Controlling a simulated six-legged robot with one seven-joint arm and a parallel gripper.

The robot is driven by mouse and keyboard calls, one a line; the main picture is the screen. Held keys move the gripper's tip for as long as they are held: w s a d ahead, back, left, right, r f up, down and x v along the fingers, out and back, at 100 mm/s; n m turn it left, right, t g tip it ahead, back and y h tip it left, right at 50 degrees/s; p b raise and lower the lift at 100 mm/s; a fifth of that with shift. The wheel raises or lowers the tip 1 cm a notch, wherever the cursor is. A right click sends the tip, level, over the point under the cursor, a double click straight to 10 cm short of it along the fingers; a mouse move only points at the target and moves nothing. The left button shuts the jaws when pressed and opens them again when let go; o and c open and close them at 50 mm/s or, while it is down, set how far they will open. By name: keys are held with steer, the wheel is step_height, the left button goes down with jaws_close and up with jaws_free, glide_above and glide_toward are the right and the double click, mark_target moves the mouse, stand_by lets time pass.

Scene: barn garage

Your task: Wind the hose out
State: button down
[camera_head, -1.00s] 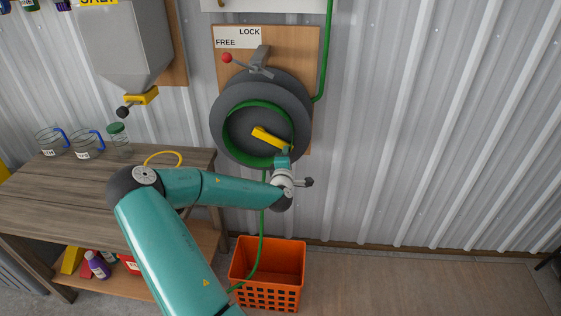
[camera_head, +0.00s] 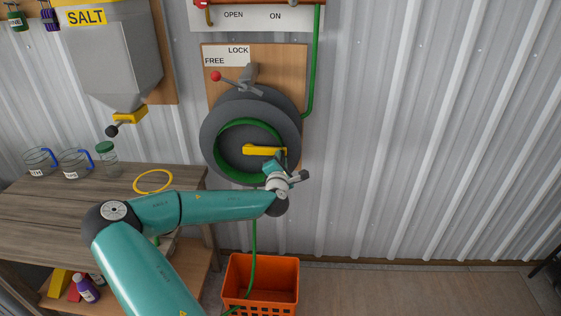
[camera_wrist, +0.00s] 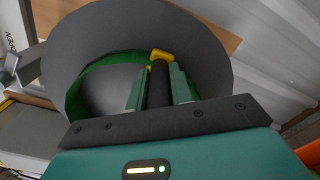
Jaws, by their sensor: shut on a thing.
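The grey hose reel (camera_head: 209,136) hangs on a wooden board on the wall, with green hose (camera_head: 222,150) coiled inside its rim. Its yellow crank arm (camera_head: 262,150) lies nearly level and points right. My gripper (camera_head: 281,165) is at the crank's right end. In the wrist view its fingers (camera_wrist: 158,88) are shut around the dark crank handle (camera_wrist: 159,84), beside the yellow arm. The lock lever's red knob (camera_head: 216,76) points left, under the word FREE. Hose hangs from the reel into or behind the orange crate (camera_head: 261,272); its end is not clear.
A wooden bench (camera_head: 60,217) with jars and a yellow ring (camera_head: 153,181) stands at left, below a salt hopper (camera_head: 108,60). A hose line (camera_head: 311,70) runs up the wall at the reel's right. The floor right of the crate is clear.

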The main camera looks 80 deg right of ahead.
steer(key=shift+r, duration=0.15)
steer(key=c, duration=1.3)
jaws_free()
steer(key=shift+o, duration=0.2)
steer(key=s+a, duration=0.2)
steer(key=a, duration=1.1)
steer(key=shift+a, duration=0.35)
